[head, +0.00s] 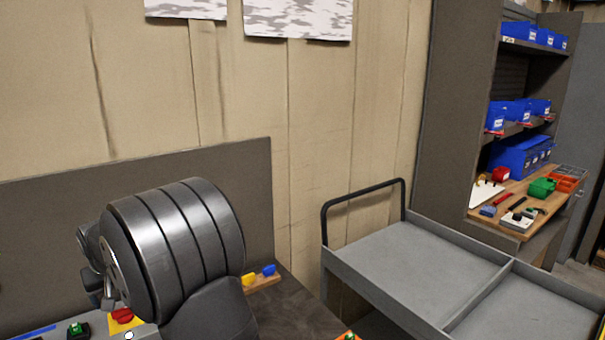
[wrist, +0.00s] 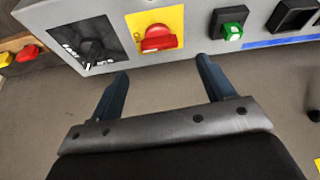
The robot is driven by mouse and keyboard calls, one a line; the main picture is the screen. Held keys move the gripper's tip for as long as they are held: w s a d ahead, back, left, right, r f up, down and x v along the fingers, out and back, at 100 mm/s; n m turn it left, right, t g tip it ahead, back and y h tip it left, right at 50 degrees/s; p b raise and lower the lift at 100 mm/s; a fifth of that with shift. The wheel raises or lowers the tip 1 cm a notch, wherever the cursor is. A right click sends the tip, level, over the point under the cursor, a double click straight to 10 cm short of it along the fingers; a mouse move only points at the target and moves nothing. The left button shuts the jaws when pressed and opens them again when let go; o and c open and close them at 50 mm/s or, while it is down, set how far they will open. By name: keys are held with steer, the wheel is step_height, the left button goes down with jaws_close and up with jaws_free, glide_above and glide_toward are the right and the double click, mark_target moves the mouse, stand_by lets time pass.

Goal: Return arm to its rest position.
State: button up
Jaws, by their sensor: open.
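My gripper (wrist: 162,67) shows in the wrist view with its two blue-grey fingers spread apart and nothing between them. The fingertips point at the lower edge of a grey control panel (wrist: 112,50); I cannot tell whether they touch it. A red rotary switch (wrist: 158,40) on a yellow plate sits just beyond the gap between the fingers. In the head view my arm's large dark joint fills the lower left, and my gripper's fingers cannot be made out there.
The panel also carries a black knob (wrist: 91,50) and a green switch (wrist: 231,30). In the head view, a grey cart (head: 415,267) with an empty top stands right of my arm. Beyond it are a wooden workbench (head: 480,215) with small items and shelves of blue bins (head: 520,157).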

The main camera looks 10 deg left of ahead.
steer(key=v, duration=1.1)
steer(key=w+a+f+m+h, duration=0.1)
steer(key=f+m, duration=0.1)
steer(key=f, duration=0.2)
steer(key=w+a+f+m+h, duration=0.1)
steer(key=a+f+m, duration=0.1)
steer(key=f+m, duration=0.1)
steer(key=w+a+f+m+t+h, duration=0.1)
steer(key=f+m, duration=0.1)
steer(key=f, duration=0.3)
steer(key=shift+w+a+f+m, duration=0.1)
steer(key=shift+a+m, duration=0.25)
steer(key=shift+m, duration=0.05)
steer(key=shift+w+a+f+m, duration=0.15)
steer(key=shift+f+m, duration=0.2)
steer(key=shift+f, duration=0.1)
steer(key=shift+w+a+f+m, duration=0.1)
steer(key=shift+a+f+m, duration=0.05)
steer(key=shift+f+m, duration=0.25)
steer(key=shift+f, duration=0.1)
steer(key=o, duration=0.6)
steer(key=shift+c, duration=0.2)
